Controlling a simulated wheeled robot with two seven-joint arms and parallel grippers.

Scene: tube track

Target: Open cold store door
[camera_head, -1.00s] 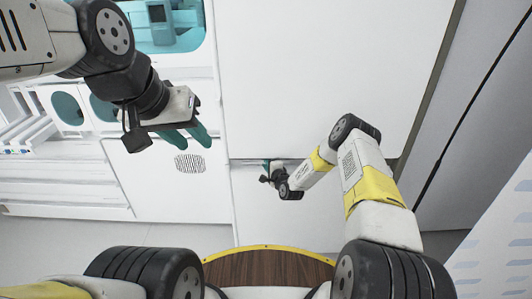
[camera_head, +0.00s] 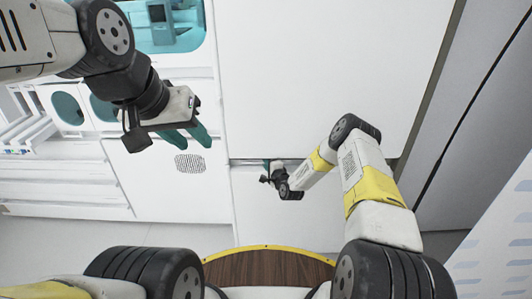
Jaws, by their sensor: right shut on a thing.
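The cold store shows as a tall white front with a large upper panel (camera_head: 325,75) and a lower panel (camera_head: 265,215), split by a thin dark horizontal gap (camera_head: 245,160). My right gripper (camera_head: 267,163) is at this gap, near the left part of the front. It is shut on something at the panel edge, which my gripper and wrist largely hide. The upper panel looks flush or nearly so. My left gripper (camera_head: 198,136) hangs in front of the white cabinet at the left, away from the cold store. Its teal fingers are apart and hold nothing visible.
A white cabinet (camera_head: 135,180) with a round-cornered vent (camera_head: 189,163) and a window of teal equipment (camera_head: 165,25) stands at the left. A grey panel (camera_head: 465,150) borders the cold store at the right. Grey floor (camera_head: 120,235) shows at the lower left.

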